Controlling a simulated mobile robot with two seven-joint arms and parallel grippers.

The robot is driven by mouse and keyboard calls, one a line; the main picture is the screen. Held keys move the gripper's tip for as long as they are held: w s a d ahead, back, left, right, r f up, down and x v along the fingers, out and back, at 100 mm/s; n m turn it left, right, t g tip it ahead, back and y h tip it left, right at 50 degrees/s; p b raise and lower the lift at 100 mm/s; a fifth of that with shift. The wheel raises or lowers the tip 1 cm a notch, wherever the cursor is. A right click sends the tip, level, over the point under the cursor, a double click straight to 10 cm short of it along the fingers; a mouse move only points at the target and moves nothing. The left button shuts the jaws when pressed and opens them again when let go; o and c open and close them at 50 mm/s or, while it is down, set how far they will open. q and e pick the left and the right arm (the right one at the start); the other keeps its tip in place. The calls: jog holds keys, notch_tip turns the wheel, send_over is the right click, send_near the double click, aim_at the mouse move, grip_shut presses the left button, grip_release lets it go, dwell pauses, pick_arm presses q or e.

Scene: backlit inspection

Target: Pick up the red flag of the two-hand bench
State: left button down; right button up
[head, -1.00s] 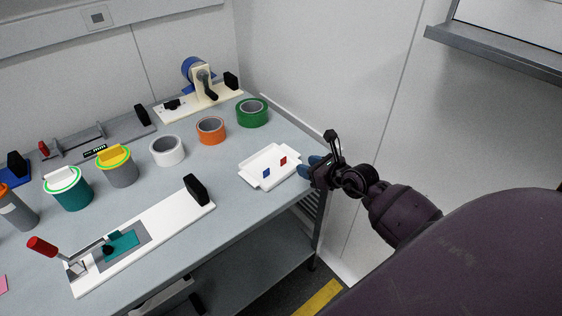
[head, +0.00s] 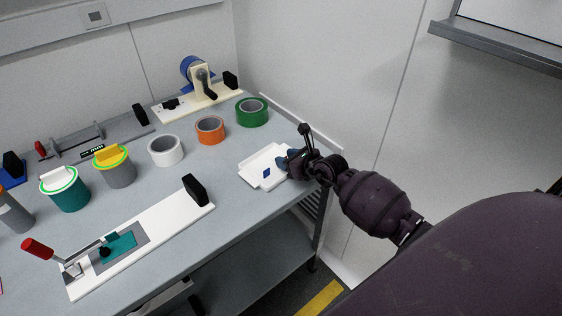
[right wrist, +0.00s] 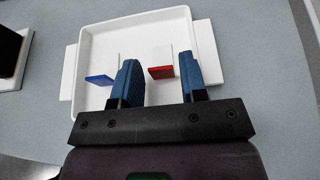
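The red flag (right wrist: 161,72) stands in the white tray (right wrist: 95,40) in the right wrist view, with a white part behind it. My right gripper (right wrist: 160,76) is open, its two blue fingers on either side of the red flag, apart from it. A blue flag (right wrist: 100,79) stands left of the left finger and also shows in the head view (head: 267,173). In the head view my right gripper (head: 285,163) is over the right side of the tray (head: 250,172) and hides the red flag. My left gripper is not in view.
Green (head: 252,112), orange (head: 210,130) and white (head: 165,150) tape rolls stand behind and left of the tray. A white board with a red-handled clamp (head: 38,249) and a black block (head: 198,190) lies front left. The wall is close behind the table's right end.

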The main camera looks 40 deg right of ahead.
jog(key=c, duration=0.5)
jog(key=shift+r, duration=0.1)
